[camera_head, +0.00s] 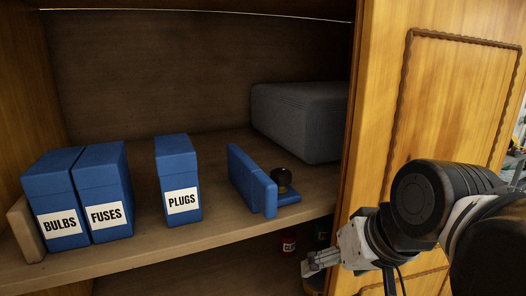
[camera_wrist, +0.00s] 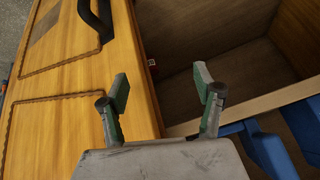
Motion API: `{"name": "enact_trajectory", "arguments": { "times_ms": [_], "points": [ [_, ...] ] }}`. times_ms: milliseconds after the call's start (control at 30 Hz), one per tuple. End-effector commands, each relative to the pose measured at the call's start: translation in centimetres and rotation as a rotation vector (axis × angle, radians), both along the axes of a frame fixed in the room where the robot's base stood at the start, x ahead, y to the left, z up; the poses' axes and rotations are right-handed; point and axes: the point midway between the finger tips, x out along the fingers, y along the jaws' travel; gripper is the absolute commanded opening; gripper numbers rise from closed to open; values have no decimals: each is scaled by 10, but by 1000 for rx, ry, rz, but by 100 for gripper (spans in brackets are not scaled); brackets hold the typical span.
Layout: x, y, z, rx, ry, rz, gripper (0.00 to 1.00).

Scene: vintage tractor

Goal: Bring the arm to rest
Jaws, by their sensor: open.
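My gripper (camera_head: 318,262) is at the lower right of the head view, in front of the cabinet's right side and just below the shelf edge. In the wrist view my gripper (camera_wrist: 163,92) shows two fingers with green inner pads, spread apart with nothing between them. My arm bends at a dark joint in front of the wooden door. The wrist view also shows the door (camera_wrist: 75,70) to the left of the fingers and the cabinet opening to the right.
Blue boxes marked BULBS (camera_head: 62,226), FUSES (camera_head: 106,215) and PLUGS (camera_head: 182,203) stand on the shelf (camera_head: 150,252). A blue bookend-like piece (camera_head: 252,180) is beside a dark round knob (camera_head: 281,180). A grey case (camera_head: 300,120) sits behind. Cans stand below.

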Motion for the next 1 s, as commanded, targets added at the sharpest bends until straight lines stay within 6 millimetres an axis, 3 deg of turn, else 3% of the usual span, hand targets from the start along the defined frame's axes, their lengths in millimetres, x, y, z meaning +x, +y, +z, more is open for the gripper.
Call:
{"name": "enact_trajectory", "arguments": {
  "times_ms": [33,200,400,567,1000],
  "points": [
    [1,-11,-30,-29,-11,-7,65],
    [0,-49,-102,-142,-49,-19,65],
    [-7,-86,-167,-243,-77,-48,65],
    [-8,-82,-158,-176,-82,-128,65],
    [-9,-80,-159,-161,-81,-140,65]
  ]
}}
